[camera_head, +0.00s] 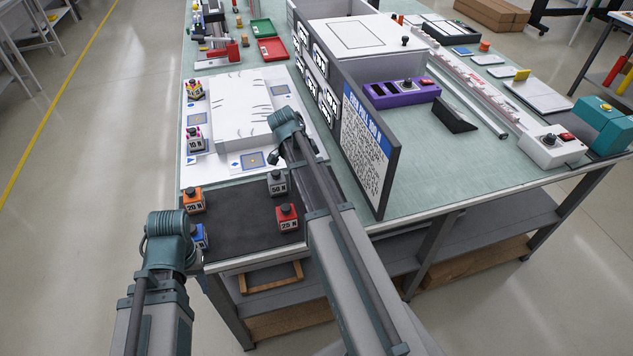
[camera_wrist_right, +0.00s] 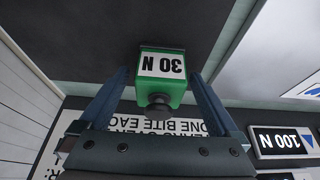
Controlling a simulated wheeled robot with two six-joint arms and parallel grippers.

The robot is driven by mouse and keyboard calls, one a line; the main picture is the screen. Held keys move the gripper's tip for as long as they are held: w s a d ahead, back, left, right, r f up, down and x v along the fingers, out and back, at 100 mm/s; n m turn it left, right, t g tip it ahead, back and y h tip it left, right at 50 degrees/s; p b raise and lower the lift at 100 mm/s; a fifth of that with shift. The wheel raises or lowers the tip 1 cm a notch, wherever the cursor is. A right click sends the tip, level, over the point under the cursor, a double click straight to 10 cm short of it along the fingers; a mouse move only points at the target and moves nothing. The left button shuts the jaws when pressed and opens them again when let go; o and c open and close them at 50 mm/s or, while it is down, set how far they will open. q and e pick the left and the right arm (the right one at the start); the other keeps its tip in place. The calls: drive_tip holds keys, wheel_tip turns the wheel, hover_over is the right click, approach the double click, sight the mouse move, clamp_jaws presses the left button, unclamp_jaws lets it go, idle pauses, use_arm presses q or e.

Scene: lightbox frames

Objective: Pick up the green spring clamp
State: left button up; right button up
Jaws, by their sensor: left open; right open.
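The green spring clamp (camera_wrist_right: 177,91), a block with a dark knob and an upside-down "30 N" label, shows in the right wrist view. The open fingers of my right gripper (camera_wrist_right: 158,84) lie one on each side of it; I cannot tell whether they touch it. In the head view my right arm reaches over the table's near end, and the green clamp cannot be seen there. My left gripper (camera_head: 188,247) is at the table's near left corner, close to a blue clamp (camera_head: 200,236); its fingers are mostly hidden by its wrist.
On the dark mat (camera_head: 235,222) stand an orange 20 N clamp (camera_head: 194,201), a grey 50 N clamp (camera_head: 277,184) and a red 25 N clamp (camera_head: 287,218). A tall sign panel (camera_head: 364,150) stands right of my right arm. A white board (camera_head: 222,168) lies behind the mat.

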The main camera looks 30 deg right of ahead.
drive_tip(key=shift+c, duration=0.4)
clamp_jaws()
drive_tip(key=shift+r, duration=0.1)
wheel_tip(320, 180, up, 10)
drive_tip(key=p, duration=1)
